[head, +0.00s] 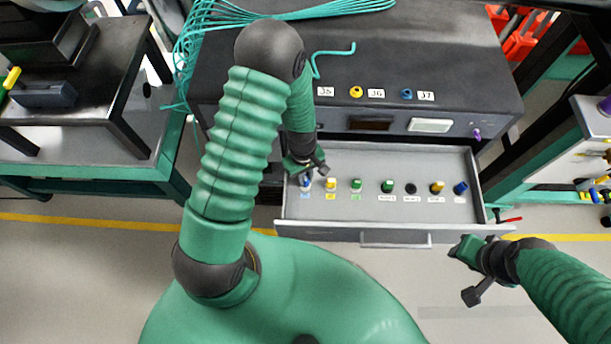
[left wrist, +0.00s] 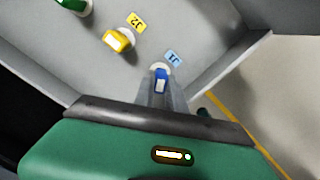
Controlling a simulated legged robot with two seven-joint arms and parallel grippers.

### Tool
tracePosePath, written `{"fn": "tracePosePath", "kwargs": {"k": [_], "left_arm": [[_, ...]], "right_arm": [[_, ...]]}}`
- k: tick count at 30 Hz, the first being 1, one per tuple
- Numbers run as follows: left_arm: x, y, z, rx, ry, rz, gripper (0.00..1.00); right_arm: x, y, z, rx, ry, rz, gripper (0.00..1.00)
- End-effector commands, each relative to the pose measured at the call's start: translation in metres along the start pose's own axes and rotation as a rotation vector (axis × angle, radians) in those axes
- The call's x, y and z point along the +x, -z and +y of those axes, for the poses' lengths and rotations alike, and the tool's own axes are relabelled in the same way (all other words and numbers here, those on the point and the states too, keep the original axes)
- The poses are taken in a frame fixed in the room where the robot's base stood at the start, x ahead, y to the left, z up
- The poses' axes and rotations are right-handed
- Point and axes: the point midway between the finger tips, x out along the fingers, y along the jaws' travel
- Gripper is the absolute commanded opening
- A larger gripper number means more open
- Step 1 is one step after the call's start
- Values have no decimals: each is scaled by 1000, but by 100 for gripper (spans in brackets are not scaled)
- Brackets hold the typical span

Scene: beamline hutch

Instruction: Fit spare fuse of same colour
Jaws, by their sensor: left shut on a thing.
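In the head view an open grey drawer (head: 375,238) holds a row of fuses. A blue fuse (left wrist: 160,78) by label J1 stands at the left end. My left gripper (head: 309,174) is over it, and the left wrist view shows the fingers shut on it. My right gripper (head: 467,273) is open and empty, right of the drawer front.
The dark cabinet top (head: 440,50) carries a yellow fuse (head: 356,91) by label 36 and a blue one (head: 406,94) by label 37. My left arm hides the spot beside label 35. Teal cables (head: 300,16) lie behind. Benches stand at left and right.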

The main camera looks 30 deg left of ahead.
Motion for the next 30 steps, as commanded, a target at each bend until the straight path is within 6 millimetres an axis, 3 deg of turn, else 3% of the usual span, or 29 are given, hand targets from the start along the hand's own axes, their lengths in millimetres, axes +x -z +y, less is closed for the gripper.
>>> {"fn": "tracePosePath", "kwargs": {"k": [30], "left_arm": [[10,1,0,1,0,0,0]], "right_arm": [[7,-2,0,0,0,0,36]]}}
